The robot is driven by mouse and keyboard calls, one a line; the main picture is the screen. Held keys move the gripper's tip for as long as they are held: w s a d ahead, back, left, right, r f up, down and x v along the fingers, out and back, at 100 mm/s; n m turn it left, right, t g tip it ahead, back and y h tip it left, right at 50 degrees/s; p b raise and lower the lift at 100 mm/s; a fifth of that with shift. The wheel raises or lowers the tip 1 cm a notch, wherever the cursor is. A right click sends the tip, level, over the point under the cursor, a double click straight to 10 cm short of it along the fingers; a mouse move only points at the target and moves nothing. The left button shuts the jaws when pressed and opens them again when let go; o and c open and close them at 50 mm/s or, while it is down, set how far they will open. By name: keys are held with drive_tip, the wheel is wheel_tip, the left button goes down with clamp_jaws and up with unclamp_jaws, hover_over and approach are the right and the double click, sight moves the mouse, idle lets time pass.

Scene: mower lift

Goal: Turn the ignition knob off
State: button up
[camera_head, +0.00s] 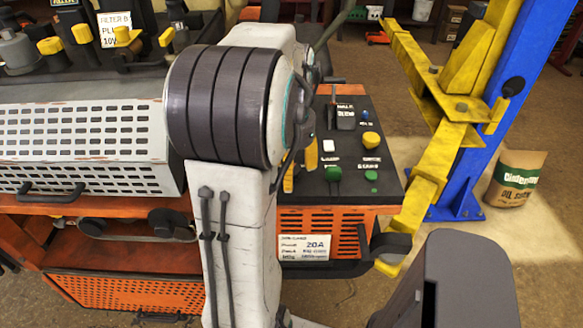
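A dark control panel (395,190) sits on an orange housing just right of my arm. It carries green knobs, including one at the middle (333,174) and one at the right (371,176), a yellow knob (371,140) and a small blue button (365,114). A black labelled piece (345,117) stands at its back. The labels are too small to read surely, so I cannot tell which knob is the ignition. My white and dark grey arm covers the panel's left part. I cannot make out my gripper; it may be hidden behind the arm.
A grey slotted cover (85,140) and yellow-capped parts lie to the left. A yellow lift arm (428,180) runs close along the panel's right side to a blue post (505,90). A paper sack (515,178) stands on the floor beyond. Open floor lies at right.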

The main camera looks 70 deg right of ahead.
drive_tip(key=shift+o, duration=0.3)
drive_tip(key=c, duration=1.3)
drive_tip(key=shift+o, duration=0.2)
drive_tip(key=shift+n, duration=0.3)
drive_tip(key=n, duration=1.1)
drive_tip(key=shift+a+f, duration=0.1)
drive_tip(key=shift+n, duration=0.3)
